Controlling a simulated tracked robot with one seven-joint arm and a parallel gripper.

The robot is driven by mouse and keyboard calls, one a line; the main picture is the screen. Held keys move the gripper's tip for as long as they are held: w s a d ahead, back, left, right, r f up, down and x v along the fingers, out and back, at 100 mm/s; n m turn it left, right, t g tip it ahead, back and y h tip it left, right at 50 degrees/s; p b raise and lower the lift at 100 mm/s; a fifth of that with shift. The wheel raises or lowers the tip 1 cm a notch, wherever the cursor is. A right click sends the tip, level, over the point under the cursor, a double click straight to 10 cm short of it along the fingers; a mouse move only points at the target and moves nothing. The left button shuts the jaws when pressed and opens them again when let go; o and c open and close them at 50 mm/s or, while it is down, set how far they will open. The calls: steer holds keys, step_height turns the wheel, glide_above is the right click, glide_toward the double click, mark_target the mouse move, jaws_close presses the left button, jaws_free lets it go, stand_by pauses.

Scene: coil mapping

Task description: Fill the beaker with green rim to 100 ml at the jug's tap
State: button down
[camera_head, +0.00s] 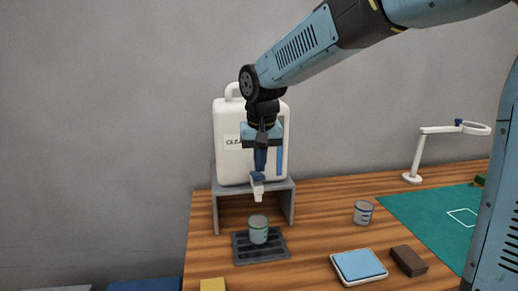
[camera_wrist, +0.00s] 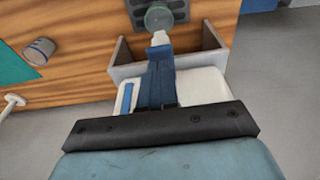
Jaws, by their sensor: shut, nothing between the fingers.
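The white jug (camera_head: 228,150) stands on a grey stand (camera_head: 287,188), with its white tap (camera_head: 258,194) at the front. The beaker with the green rim (camera_head: 258,231) stands upright on the dark drip tray (camera_head: 273,252) below the tap. In the wrist view this beaker (camera_wrist: 158,17) shows from above, just beyond the tap spout (camera_wrist: 159,38). I cannot read its water level or make out a stream. My gripper (camera_head: 259,168) is shut and empty, pointing down at the tap's blue top; whether it touches is unclear. It also shows in the wrist view (camera_wrist: 160,52).
A second beaker (camera_head: 364,212) stands to the right on the wooden table. A blue pad in a white dish (camera_head: 375,278), a brown block (camera_head: 408,260) and a yellow item (camera_head: 212,285) lie nearer. A green mat (camera_head: 430,220) and a white lamp (camera_head: 418,155) are at the right.

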steer(key=shift+s+f, duration=0.1)
steer(key=shift+f, duration=0.2)
steer(key=shift+s+f, duration=0.1)
steer(key=shift+s+d+f+t+y, duration=0.15)
steer(key=shift+s+f+t, duration=0.2)
steer(key=shift+t, duration=0.2)
steer(key=shift+s+d+f+t+y, duration=0.1)
steer(key=shift+s+f+t+y, duration=0.1)
steer(key=shift+f+t, duration=0.3)
steer(key=shift+s+f, duration=0.25)
steer(key=shift+f, duration=0.15)
stand_by(6.2)
